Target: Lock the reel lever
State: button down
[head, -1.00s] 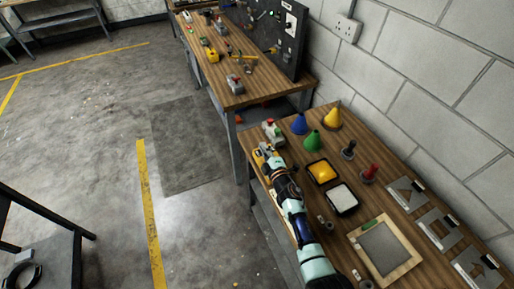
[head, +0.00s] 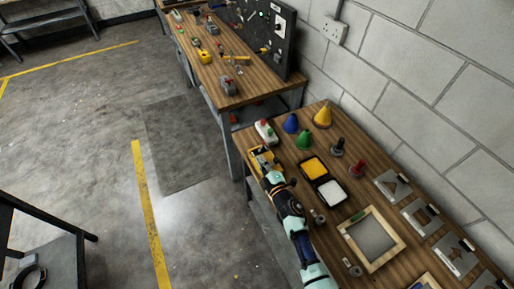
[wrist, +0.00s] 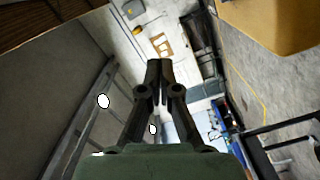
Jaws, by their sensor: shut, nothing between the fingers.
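My gripper (wrist: 158,68) is shut and empty in the wrist view, its two dark fingers together. In the head view my arm reaches along the left edge of the near workbench. A yellow and dark item (head: 262,160) shows at the arm's far end; it may be the reel, and how it relates to my fingers cannot be told. No reel lever can be made out. A blurred tan-yellow surface (wrist: 270,25) fills the wrist view's top right corner, beside the fingers; I cannot tell what it is.
The near bench (head: 330,219) holds a grey and red device (head: 265,130), several coloured cones, yellow and white pads, two stamps, a wood-framed screen (head: 372,238) and stencil plates. A second bench (head: 229,95) stands behind. Open floor lies left; a block wall is at right.

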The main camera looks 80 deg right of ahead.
jog(key=v, duration=0.3)
jog(key=shift+s+a, duration=0.1)
jog(key=shift+a, duration=0.05)
dwell(0.5)
